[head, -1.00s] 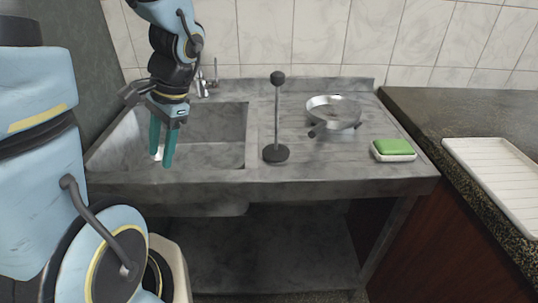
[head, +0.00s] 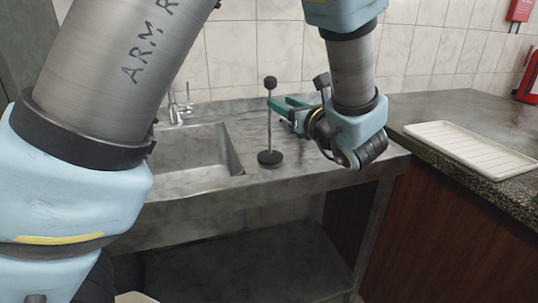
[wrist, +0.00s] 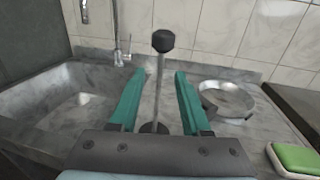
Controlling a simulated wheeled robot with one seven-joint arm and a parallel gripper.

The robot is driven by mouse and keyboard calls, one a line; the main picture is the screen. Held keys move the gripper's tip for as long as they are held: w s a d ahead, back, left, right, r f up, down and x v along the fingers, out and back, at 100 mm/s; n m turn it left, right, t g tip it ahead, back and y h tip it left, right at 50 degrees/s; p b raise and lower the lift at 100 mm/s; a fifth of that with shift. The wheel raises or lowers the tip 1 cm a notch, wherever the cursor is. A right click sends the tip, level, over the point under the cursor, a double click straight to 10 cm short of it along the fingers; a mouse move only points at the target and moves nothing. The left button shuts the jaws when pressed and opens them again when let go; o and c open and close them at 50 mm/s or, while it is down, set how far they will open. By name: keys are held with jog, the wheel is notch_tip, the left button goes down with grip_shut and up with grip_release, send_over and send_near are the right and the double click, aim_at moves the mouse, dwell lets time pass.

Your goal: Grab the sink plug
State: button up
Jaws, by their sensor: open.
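The sink plug (head: 269,132) stands upright on the grey counter just right of the basin, with a dark round base, a thin metal rod and a black knob on top. My gripper (head: 279,101) is open and level, its teal fingers reaching left toward the rod below the knob. In the wrist view the plug's rod (wrist: 159,88) shows in the gap between the two open fingers (wrist: 159,75), with the knob above them. The base is partly hidden by the gripper body there. I cannot tell whether either finger touches the rod.
The sink basin (head: 190,160) with a tap (head: 176,108) is left of the plug. A round metal pan (wrist: 228,98) and a green sponge (wrist: 298,157) on a white dish lie to the right. A white ribbed tray (head: 470,146) is on the right counter.

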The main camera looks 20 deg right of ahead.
aim_at(271, 96)
jog(key=w, duration=0.2)
jog(key=w+p, duration=0.1)
jog(key=w, duration=0.1)
jog(key=shift+w+a, duration=0.2)
jog(key=shift+w, duration=0.1)
jog(key=w+p, duration=0.2)
jog(key=w, duration=0.2)
jog(key=shift+w+r, duration=0.1)
jog(key=shift+w, duration=0.65)
jog(key=shift+c, duration=0.3)
grip_shut()
